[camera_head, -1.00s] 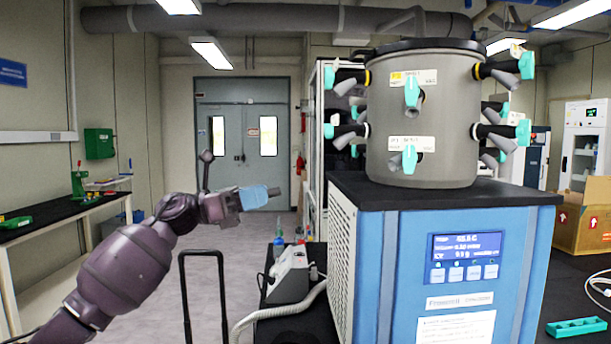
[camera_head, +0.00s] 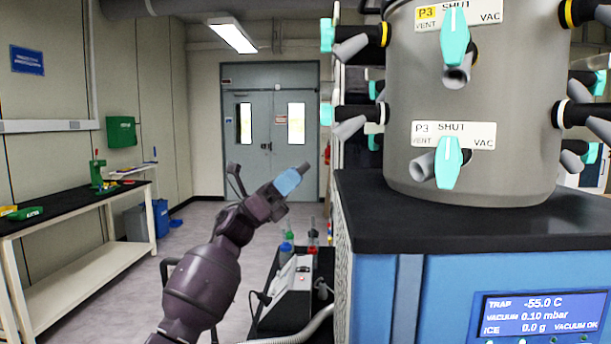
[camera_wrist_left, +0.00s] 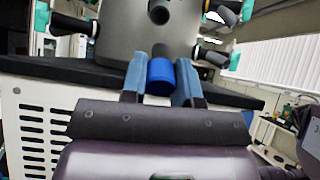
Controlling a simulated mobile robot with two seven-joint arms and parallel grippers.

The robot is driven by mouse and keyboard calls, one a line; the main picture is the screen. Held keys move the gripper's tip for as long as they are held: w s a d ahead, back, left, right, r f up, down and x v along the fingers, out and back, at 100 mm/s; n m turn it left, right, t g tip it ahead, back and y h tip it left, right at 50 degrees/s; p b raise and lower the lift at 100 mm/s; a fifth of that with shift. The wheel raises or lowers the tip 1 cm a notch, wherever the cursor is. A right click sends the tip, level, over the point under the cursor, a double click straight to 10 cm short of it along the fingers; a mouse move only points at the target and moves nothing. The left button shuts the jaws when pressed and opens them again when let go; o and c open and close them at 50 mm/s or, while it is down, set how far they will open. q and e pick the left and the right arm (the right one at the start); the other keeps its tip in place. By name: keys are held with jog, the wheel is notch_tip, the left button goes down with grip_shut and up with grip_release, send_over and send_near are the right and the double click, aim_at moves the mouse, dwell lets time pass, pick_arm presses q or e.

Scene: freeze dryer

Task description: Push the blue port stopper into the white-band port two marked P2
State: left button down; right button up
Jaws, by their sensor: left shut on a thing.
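My left gripper (camera_head: 289,180) is raised left of the freeze dryer, clear of its drum. In the left wrist view its blue-grey fingers are shut on the blue port stopper (camera_wrist_left: 160,76), a short blue cylinder. The stopper cannot be told apart from the fingers in the head view. White-banded ports sit low on the grey drum (camera_head: 480,90), one on the left (camera_head: 372,114) and one on the right (camera_head: 559,114). The lower front plate (camera_head: 453,135) reads P3. I see no readable P2 mark. A dark round opening (camera_wrist_left: 159,12) shows on the drum in the wrist view. My right gripper is not in view.
Yellow-banded ports (camera_head: 385,36) with teal handles stick out above the lower row. The black top (camera_head: 440,215) of the blue cabinet juts toward my arm. A pump (camera_head: 290,295) and bottles stand on a low cart. Open floor lies to the left.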

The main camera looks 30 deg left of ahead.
aim_at(306, 163)
pick_arm(q)
jog(key=shift+w+r, duration=0.1)
jog(key=shift+w, duration=0.1)
jog(key=shift+s+d+r+p, duration=0.1)
jog(key=shift+d+r+p, duration=0.25)
jog(key=shift+r, duration=0.1)
jog(key=shift+p+x, duration=0.4)
jog(key=shift+x, duration=0.35)
jog(key=shift+p+x, duration=0.45)
jog(key=shift+x, duration=1.45)
jog(key=shift+f, duration=0.15)
